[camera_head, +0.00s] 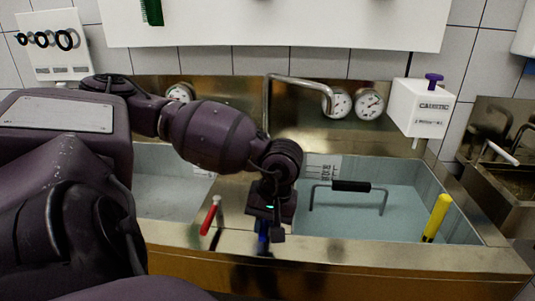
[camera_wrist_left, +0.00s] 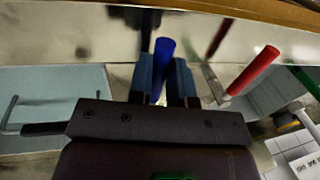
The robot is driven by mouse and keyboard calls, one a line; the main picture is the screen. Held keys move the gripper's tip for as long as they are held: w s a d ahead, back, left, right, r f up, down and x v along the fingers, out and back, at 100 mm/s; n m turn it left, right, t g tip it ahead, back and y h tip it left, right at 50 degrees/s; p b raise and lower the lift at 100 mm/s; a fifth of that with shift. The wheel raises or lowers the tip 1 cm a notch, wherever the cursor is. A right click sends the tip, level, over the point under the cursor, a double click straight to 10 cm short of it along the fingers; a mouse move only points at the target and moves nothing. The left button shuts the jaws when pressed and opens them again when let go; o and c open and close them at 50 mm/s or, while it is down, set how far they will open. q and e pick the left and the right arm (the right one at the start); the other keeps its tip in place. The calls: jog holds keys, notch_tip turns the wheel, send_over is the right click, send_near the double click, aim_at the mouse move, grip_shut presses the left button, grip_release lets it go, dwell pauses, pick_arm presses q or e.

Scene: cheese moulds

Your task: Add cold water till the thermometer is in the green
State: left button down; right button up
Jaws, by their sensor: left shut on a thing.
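My left gripper (camera_head: 264,232) is at the front ledge between two sink basins. Its fingers (camera_wrist_left: 161,82) are shut on a blue handle (camera_wrist_left: 164,56), which also shows below the gripper in the head view (camera_head: 263,241). A red handle (camera_head: 209,216) stands tilted just left of it; it also shows in the wrist view (camera_wrist_left: 253,71). Two round dials (camera_head: 370,103) sit on the steel back panel above the right basin, and another dial (camera_head: 180,93) is behind my arm. Their readings are too small to tell. A steel spout (camera_head: 300,82) bends toward the right basin. No stream is discernible.
The right basin (camera_head: 460,205) holds pale bluish liquid, a black-gripped metal bar (camera_head: 351,186) and a yellow cylinder (camera_head: 437,217). A white caustic dispenser (camera_head: 420,108) hangs at the right. My arm partly covers the left basin (camera_head: 165,198). Black rings (camera_head: 42,40) hang on the wall.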

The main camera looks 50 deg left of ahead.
pick_arm(q)
jog(key=c, duration=1.1)
grip_release()
jog(key=shift+o, duration=0.2)
jog(key=shift+r, duration=0.1)
notch_tip(320, 180, up, 10)
jog(key=w+d, duration=0.1)
jog(key=shift+w+d+r+p, duration=0.2)
jog(key=shift+w+r+p, duration=0.05)
jog(key=shift+p, duration=0.15)
